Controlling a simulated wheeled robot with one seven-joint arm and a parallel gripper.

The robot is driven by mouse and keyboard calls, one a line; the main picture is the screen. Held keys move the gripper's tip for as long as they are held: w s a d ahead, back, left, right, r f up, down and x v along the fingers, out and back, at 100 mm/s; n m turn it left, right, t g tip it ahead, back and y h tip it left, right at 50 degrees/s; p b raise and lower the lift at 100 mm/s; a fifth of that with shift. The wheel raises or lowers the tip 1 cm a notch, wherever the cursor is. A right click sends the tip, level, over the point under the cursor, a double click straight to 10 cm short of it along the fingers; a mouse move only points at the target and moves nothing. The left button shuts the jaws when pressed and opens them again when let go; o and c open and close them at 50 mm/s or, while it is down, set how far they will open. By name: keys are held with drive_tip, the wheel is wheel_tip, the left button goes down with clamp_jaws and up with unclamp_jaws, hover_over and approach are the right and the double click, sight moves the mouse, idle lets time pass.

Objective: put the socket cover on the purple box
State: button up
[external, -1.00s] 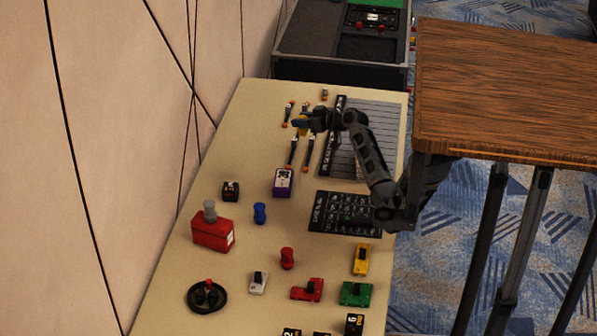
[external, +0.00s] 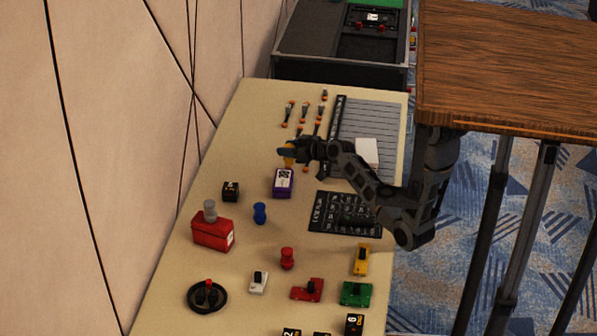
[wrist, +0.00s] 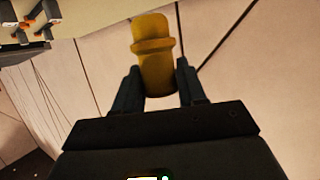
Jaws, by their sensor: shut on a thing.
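My gripper (external: 296,151) is shut on a yellow rounded piece (wrist: 154,62) with a raised collar, which I take for the socket cover. It stands between the two fingers in the wrist view. The purple box (external: 282,187) has a white label on top and stands upright on the table. Nothing lies on it, and the yellow piece looks clear of it.
The beige table (external: 170,270) holds a black box (external: 230,191), a blue peg (external: 260,213) and a red box (external: 212,233) nearby. Several screwdriver-like tools (external: 304,112) lie behind the gripper. A black keypad panel (external: 335,215) and a white block (external: 367,152) are at right.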

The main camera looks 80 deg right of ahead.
drive_tip(key=shift+w+a+f, duration=0.2)
drive_tip(key=shift+w+f, duration=0.1)
drive_tip(key=shift+f, duration=0.6)
drive_tip(key=shift+w+a+f, duration=0.2)
drive_tip(key=shift+w+f, duration=0.15)
drive_tip(key=shift+f, duration=0.5)
drive_tip(key=shift+w+a+f, duration=0.2)
drive_tip(key=shift+w+f, duration=0.1)
drive_tip(key=shift+f, duration=0.6)
drive_tip(key=shift+f, duration=0.1)
drive_tip(key=shift+f, duration=0.15)
drive_tip(key=o, duration=1)
